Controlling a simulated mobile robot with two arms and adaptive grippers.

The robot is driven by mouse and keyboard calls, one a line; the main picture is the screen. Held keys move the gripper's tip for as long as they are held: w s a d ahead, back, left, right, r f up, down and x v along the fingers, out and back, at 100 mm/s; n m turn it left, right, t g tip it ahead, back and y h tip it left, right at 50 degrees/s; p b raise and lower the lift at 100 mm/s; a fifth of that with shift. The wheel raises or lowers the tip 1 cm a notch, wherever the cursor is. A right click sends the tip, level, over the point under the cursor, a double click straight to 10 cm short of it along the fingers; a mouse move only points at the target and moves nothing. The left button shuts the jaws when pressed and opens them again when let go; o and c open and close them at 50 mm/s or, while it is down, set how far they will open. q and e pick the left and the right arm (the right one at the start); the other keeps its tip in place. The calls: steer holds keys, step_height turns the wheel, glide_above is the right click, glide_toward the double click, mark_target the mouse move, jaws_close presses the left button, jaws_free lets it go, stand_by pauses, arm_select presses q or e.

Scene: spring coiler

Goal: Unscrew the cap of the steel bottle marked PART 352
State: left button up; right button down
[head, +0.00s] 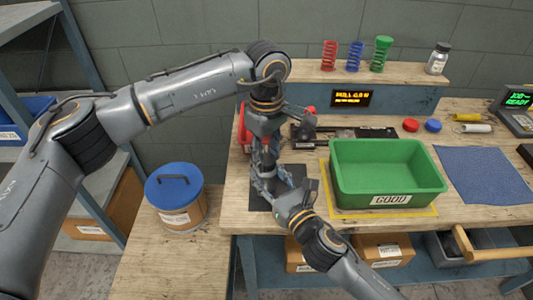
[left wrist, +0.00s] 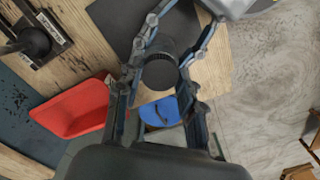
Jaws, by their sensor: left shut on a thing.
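The black ribbed cap (left wrist: 160,72) sits between the fingers of my left gripper in the left wrist view. My left gripper (head: 266,158) points down over the dark mat (head: 262,200) and is shut on the cap; its fingers also show in the left wrist view (left wrist: 158,80). The steel bottle's body is mostly hidden below the cap and behind the grippers, and no PART 352 marking can be read. My right gripper (head: 282,186) comes in from the lower right, low beside the bottle. Whether its fingers close on the bottle cannot be told.
A green bin (head: 388,205) marked GOOD stands just right of the grippers. A red bin (left wrist: 75,108) is close on the other side. A blue-lidded tub (head: 175,185) stands left of the bench. Springs and a small jar (head: 437,60) stand on the back shelf.

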arm_select(q)
steer(key=n, duration=1.3)
steer(key=shift+n, duration=0.3)
steer(key=n, duration=1)
steer(key=shift+n, duration=0.3)
steer(key=n, duration=0.4)
steer(key=shift+r+n, duration=0.1)
steer(key=shift+n, duration=0.2)
steer(key=n, duration=0.6)
steer(key=shift+n, duration=0.3)
steer(key=n, duration=0.6)
steer(key=shift+n, duration=0.3)
steer(key=n, duration=0.6)
steer(key=shift+w, duration=0.1)
